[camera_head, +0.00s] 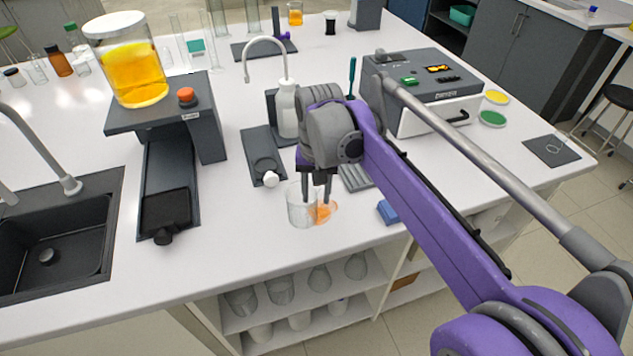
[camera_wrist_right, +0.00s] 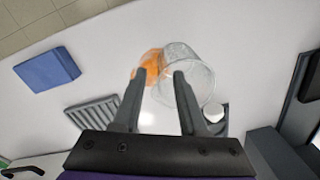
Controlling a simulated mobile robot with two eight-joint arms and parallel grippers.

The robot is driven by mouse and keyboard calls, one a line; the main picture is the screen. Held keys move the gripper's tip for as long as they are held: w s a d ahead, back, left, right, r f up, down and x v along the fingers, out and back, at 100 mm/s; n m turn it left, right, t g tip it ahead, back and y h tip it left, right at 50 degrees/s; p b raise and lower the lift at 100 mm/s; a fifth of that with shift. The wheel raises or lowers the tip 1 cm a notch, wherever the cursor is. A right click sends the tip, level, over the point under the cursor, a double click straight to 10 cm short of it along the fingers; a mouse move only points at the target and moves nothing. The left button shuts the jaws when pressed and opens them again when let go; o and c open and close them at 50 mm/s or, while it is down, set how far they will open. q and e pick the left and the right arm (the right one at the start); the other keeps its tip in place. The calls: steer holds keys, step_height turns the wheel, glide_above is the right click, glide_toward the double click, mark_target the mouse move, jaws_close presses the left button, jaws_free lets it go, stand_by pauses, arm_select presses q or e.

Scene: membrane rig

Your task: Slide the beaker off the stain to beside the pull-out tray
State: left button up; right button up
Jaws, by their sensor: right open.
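The clear, empty-looking glass beaker (camera_head: 298,211) stands on the white bench near its front edge. An orange stain (camera_head: 326,213) shows at its right side, partly behind my fingers. In the right wrist view the beaker (camera_wrist_right: 196,72) lies beyond my right-hand finger, with the orange stain (camera_wrist_right: 152,62) on its left. My right gripper (camera_head: 317,197) points down at the beaker's right side; its fingers are apart with nothing clearly held. I cannot tell whether a finger touches the glass. The black pull-out tray (camera_head: 168,190) extends forward from a dark stand at the left. My left gripper is out of view.
A jar of yellow liquid (camera_head: 130,68) stands on the dark stand. A white bottle with a curved spout (camera_head: 287,110), a ridged grey block (camera_head: 355,178) and a blue block (camera_head: 388,212) are nearby. The bench between tray and beaker is clear at the front. A sink (camera_head: 55,250) is far left.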

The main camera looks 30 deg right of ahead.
mark_target(315, 220)
step_height(315, 220, down, 7)
steer(key=shift+r, duration=0.2)
jaws_close()
stand_by(0.3)
stand_by(1.2)
